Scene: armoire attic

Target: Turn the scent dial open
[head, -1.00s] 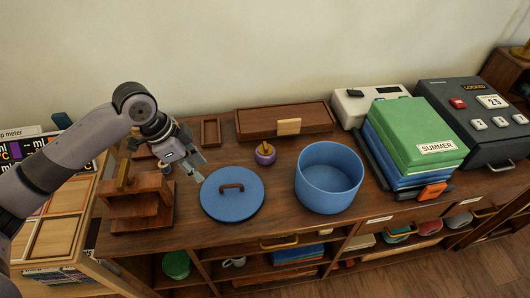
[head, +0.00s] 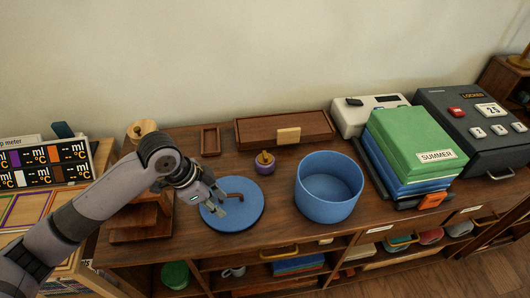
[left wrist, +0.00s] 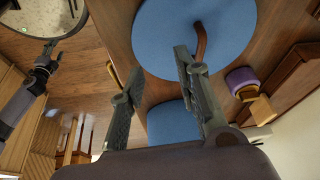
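A purple round piece with a wooden knob (head: 264,161), which looks like the scent dial, stands on the cabinet top behind the blue lid. It also shows at right in the left wrist view (left wrist: 240,79). My left gripper (head: 223,205) is over the blue lid (head: 248,214), near its brown handle, apart from the dial. In the left wrist view its two fingers (left wrist: 157,72) are spread with nothing between them. What looks like my right gripper (left wrist: 45,58) shows small at upper left there; its fingers are too small to read.
An open blue pot (head: 328,188) stands right of the lid. A wooden box (head: 286,122) lies behind the dial. A wooden stand (head: 140,220) is at left. A green SUMMER box (head: 410,140) on blue ones and a locked dark case (head: 470,120) fill the right.

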